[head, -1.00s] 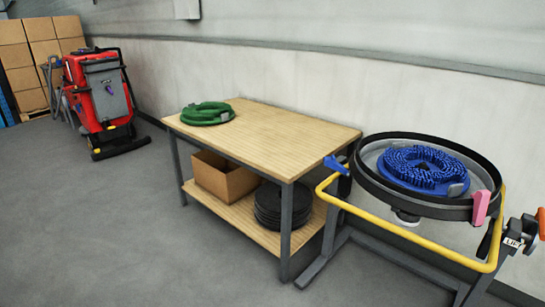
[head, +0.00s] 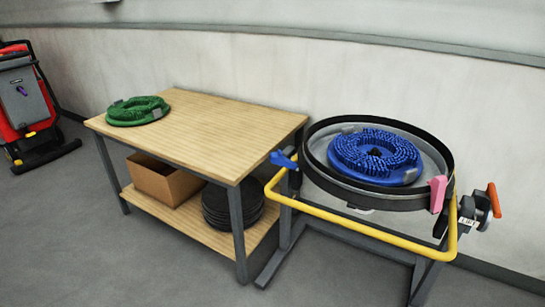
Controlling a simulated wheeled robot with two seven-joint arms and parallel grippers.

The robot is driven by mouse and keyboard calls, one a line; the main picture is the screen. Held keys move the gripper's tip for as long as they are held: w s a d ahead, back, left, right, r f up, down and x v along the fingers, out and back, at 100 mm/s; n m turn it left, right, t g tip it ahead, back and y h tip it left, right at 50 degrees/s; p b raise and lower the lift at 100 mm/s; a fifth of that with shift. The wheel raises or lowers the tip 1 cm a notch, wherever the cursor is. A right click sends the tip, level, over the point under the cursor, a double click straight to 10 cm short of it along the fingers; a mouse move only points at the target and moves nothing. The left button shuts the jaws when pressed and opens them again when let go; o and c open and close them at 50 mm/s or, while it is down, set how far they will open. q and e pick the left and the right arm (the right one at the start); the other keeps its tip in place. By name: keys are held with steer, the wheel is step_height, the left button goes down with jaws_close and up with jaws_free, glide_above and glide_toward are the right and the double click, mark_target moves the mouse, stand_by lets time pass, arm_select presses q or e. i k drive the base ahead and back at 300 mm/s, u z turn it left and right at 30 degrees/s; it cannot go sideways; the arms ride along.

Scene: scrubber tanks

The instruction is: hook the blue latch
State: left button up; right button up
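The blue latch (head: 283,159) is a small blue lever at the left side of the round black-rimmed tank (head: 322,175), just above the left corner of the yellow rail. I cannot tell at this size whether it is hooked. A pink latch (head: 437,193) stands upright at the tank's right front rim. A blue bristled ring brush (head: 345,166) lies inside the tank. Neither of my grippers is in the head view.
A wooden table (head: 215,118) left of the tank bears a green ring brush (head: 137,111); its lower shelf holds a cardboard box (head: 155,181) and black discs (head: 222,212). A yellow rail (head: 355,228) surrounds the tank's front. A red scrubber (head: 25,100) stands far left. Floor in front is clear.

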mark_target(277, 158)
steer(key=u, duration=1.5)
steer(key=i, duration=3.45)
steer(key=z, duration=2.4)
